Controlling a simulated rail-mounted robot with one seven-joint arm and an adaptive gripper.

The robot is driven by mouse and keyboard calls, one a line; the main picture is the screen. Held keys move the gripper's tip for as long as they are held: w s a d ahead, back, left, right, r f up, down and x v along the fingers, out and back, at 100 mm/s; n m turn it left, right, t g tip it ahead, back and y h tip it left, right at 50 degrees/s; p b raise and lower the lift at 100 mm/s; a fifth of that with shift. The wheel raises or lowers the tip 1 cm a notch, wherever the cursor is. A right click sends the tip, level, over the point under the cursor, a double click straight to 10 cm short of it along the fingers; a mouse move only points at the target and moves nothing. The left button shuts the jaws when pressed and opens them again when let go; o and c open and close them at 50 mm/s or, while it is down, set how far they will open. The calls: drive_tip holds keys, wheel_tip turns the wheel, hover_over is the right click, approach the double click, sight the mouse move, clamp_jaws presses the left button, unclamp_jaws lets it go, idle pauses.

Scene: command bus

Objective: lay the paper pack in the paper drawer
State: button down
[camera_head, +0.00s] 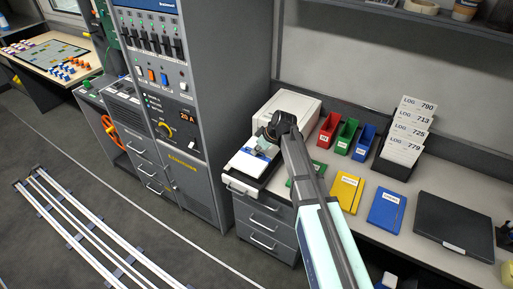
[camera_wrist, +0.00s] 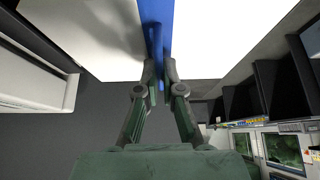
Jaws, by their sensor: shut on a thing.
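The paper pack (camera_head: 246,163) is white with a blue band, and it shows in the head view over the pulled-out paper drawer of the white printer. The paper drawer (camera_head: 240,187) has a pale front lip and a dark inside. My gripper (camera_head: 265,146) is above the pack. In the wrist view my gripper (camera_wrist: 160,75) is shut on the blue band, with the white pack (camera_wrist: 205,35) on both sides of the fingers. Whether the pack touches the drawer floor or hangs just above it, I cannot tell.
The white printer (camera_head: 298,105) stands behind the drawer. Red, green and blue bins (camera_head: 347,136) stand to its right, with a yellow book (camera_head: 346,191), a blue book (camera_head: 386,209) and a black laptop-like case (camera_head: 455,224). A tall grey cabinet (camera_head: 200,60) rises on the left.

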sight(257, 161)
drive_tip(key=shift+f+b, duration=2)
drive_tip(key=shift+f, duration=1.55)
drive_tip(key=c, duration=1.2)
unclamp_jaws()
drive_tip(key=shift+c, duration=0.2)
drive_tip(key=v, duration=1.2)
